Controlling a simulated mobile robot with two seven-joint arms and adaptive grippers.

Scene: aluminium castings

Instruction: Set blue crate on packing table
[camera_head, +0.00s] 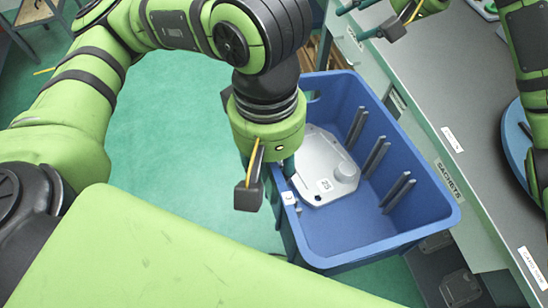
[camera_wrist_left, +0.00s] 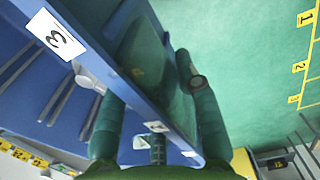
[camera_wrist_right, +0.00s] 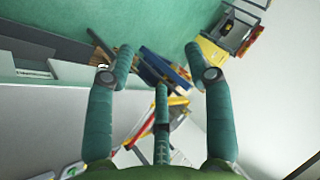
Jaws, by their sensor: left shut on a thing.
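The blue crate (camera_head: 325,237) is in the middle of the head view, beside the grey-topped packing table (camera_head: 437,85). A silvery casting (camera_head: 328,165) marked 23 lies in it. My left gripper (camera_head: 285,172) is shut on the crate's left wall. In the left wrist view, the fingers of this gripper (camera_wrist_left: 148,62) stand on either side of the blue wall. I cannot tell what bears the crate from below. My right gripper (camera_head: 350,22) is over the table's far left edge, its fingers apart and nothing between them in the right wrist view (camera_wrist_right: 160,65).
A blue round thing (camera_head: 513,150) stands on the table at the right, partly behind my right arm. A SACHETS label (camera_head: 447,180) marks the table's front edge. Grey castings (camera_head: 460,287) sit low below the table. Green floor (camera_head: 180,120) is clear left of the crate.

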